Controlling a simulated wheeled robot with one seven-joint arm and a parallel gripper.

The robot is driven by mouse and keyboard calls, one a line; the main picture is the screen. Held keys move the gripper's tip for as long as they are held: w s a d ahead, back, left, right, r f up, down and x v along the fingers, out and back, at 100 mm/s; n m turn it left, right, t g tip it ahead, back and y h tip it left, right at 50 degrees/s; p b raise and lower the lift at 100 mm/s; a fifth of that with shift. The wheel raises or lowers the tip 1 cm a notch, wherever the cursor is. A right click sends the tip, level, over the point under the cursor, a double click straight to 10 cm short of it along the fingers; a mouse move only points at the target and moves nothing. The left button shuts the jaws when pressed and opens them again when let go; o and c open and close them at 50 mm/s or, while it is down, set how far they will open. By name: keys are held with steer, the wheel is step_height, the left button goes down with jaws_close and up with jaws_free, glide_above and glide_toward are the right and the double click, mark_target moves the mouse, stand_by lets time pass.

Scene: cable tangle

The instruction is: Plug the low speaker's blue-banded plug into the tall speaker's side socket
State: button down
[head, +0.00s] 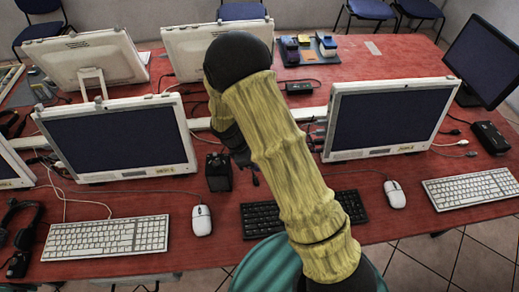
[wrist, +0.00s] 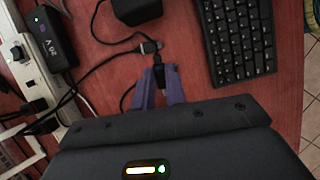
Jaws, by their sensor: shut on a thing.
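My gripper (wrist: 160,85) shows in the wrist view with its two purple fingers shut on a small black plug (wrist: 158,72). The plug is just above the red table, and I cannot make out a blue band on it. A grey cable connector (wrist: 150,47) lies right beyond the plug, seemingly close to it or touching. A black box-shaped device (wrist: 135,10), perhaps a speaker, is at the top edge; it also stands left of my arm in the head view (head: 218,174). I cannot tell which speaker it is. No socket is clear. My arm hides much of the head view's middle.
A black keyboard (wrist: 237,40) lies to the right of my gripper. A black adapter box (wrist: 42,38) and white rail (wrist: 12,60) with loose cables are at the left. White monitors (head: 120,138) (head: 388,118) stand either side of my arm. Red table (wrist: 105,75) shows between.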

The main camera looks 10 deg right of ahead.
mark_target(228, 163)
steer(key=shift+a, duration=0.15)
steer(key=a, duration=0.4)
steer(key=shift+w+a, duration=0.25)
steer(key=shift+a, duration=0.05)
stand_by(0.6)
stand_by(0.9)
steer(key=shift+w+a+p, duration=0.1)
steer(key=shift+a+p, duration=0.35)
steer(key=shift+a, duration=0.9)
stand_by(0.7)
steer(key=shift+a+f, duration=0.1)
steer(key=shift+a, duration=0.2)
stand_by(0.4)
steer(key=c, duration=1.4)
jaws_free()
steer(key=shift+o, duration=0.2)
